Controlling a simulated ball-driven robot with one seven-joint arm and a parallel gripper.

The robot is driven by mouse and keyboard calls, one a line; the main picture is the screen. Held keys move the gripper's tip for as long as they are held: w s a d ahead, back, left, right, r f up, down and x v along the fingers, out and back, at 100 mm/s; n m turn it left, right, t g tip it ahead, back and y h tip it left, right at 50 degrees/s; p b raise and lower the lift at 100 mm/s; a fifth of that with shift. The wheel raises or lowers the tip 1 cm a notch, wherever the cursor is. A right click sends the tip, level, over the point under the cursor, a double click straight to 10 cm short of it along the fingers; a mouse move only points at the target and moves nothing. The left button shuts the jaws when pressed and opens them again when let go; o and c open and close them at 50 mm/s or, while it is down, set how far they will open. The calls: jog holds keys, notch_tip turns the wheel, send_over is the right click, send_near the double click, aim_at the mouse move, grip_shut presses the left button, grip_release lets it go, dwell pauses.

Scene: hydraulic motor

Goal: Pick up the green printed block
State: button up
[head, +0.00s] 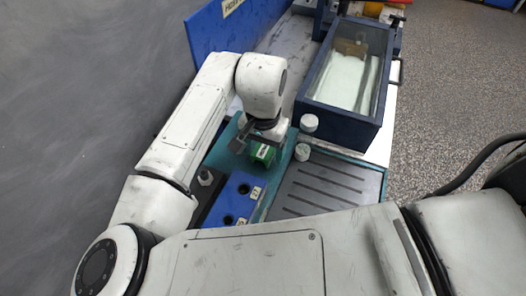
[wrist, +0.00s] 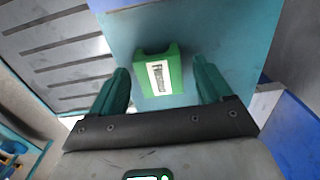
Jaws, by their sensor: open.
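The green printed block (wrist: 157,74) lies on a teal surface (wrist: 215,30) in the wrist view, with a white printed label on its face. It also shows in the head view (head: 263,153), partly hidden by my gripper. My gripper (wrist: 163,78) is open, with one dark green finger to each side of the block in the wrist view. The block lies between and slightly beyond the fingertips there. I cannot tell whether the fingers touch it. In the head view my gripper (head: 258,140) is just over the block.
A blue block with two holes (head: 236,197) stands close by at the lower left. A dark grooved tray (head: 322,188) lies to the right. A dark blue glass-topped box (head: 345,121) is behind, and a blue panel (head: 213,30) at the back left.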

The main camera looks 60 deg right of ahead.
jog(key=c, duration=1.1)
